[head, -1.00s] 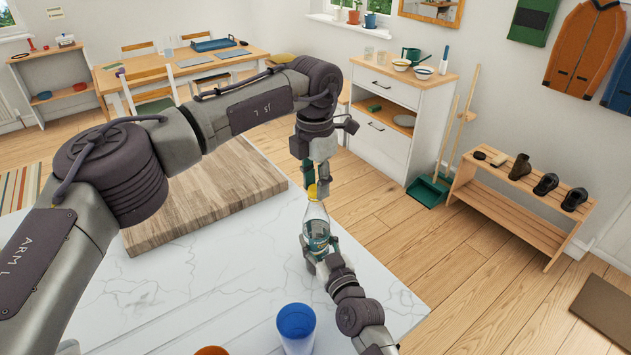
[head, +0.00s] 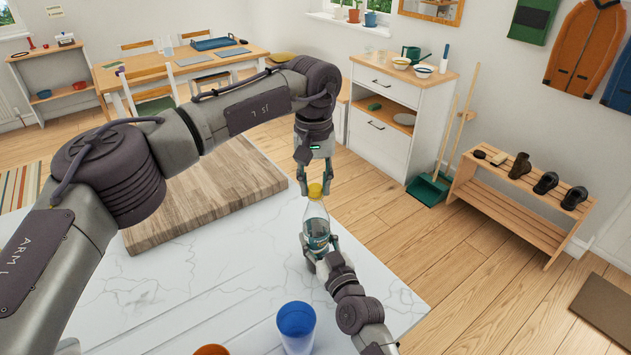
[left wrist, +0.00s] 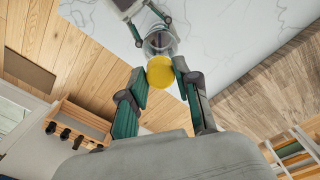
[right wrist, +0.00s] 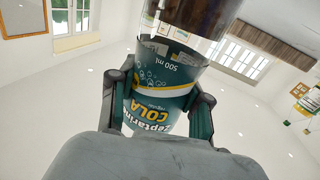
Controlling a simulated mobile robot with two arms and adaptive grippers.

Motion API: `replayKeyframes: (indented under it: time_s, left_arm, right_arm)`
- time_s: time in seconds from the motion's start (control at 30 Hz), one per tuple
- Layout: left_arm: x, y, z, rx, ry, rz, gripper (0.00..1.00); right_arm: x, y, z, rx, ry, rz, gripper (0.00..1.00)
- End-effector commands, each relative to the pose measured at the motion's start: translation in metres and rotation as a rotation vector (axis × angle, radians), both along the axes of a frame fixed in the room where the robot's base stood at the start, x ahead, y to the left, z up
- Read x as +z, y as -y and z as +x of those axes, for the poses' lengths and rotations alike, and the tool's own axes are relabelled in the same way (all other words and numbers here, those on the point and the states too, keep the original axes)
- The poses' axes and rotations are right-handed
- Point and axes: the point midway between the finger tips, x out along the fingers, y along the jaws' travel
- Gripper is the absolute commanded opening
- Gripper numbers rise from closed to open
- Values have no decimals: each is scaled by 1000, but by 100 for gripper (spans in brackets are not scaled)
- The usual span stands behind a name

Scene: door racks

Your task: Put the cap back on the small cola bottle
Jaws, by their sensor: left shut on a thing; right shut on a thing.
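The small cola bottle (head: 317,229) stands upright over the counter, clear with a dark green label. Its label also shows in the right wrist view (right wrist: 160,88), reading cola and 500 ml. My right gripper (head: 320,246) is shut around the bottle's lower body. The yellow cap (head: 315,191) is at the top of the bottle's neck. My left gripper (head: 315,187) comes from above and is shut on the cap, a finger on either side. The cap also shows in the left wrist view (left wrist: 160,72), in line with the bottle. I cannot tell whether its thread is engaged.
A wooden board (head: 205,190) lies on the white marble counter (head: 190,285) at the left. A blue cup (head: 296,325) and an orange thing (head: 211,350) stand near the front. The counter's right edge is close to the bottle, with open floor beyond.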

Motion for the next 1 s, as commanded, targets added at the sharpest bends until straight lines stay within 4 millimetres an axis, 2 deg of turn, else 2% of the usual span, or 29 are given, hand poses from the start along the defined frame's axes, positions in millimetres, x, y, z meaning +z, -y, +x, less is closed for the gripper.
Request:
replayKeyframes:
  time_s: [0.2, 0.33, 0.47, 0.73, 0.77, 0.9, 1.0]
  left_arm:
    - [0, -1, 0, -450, 7, 3, 19]
    - [0, -1, 1, -630, 11, 5, 19]
    - [0, -1, 1, -709, 13, 5, 19]
    - [0, -2, 2, -716, 14, 6, 19]
    - [0, -2, 2, -716, 14, 6, 33]
    - [0, -2, 2, -715, 14, 6, 56]
    - [0, -2, 1, -715, 14, 6, 57]
  right_arm:
    - [-2, 1, 0, 0, -4, -3, 0]
    - [-2, 1, 0, 0, -4, -3, 0]
    - [-2, 1, 0, 0, -4, -4, 0]
    - [-2, 1, -1, 0, -4, -4, 0]
    - [-2, 1, -1, 0, -4, -4, 0]
    - [-2, 1, -1, 0, -4, -4, 0]
    - [-3, 1, -1, 0, -4, -4, 0]
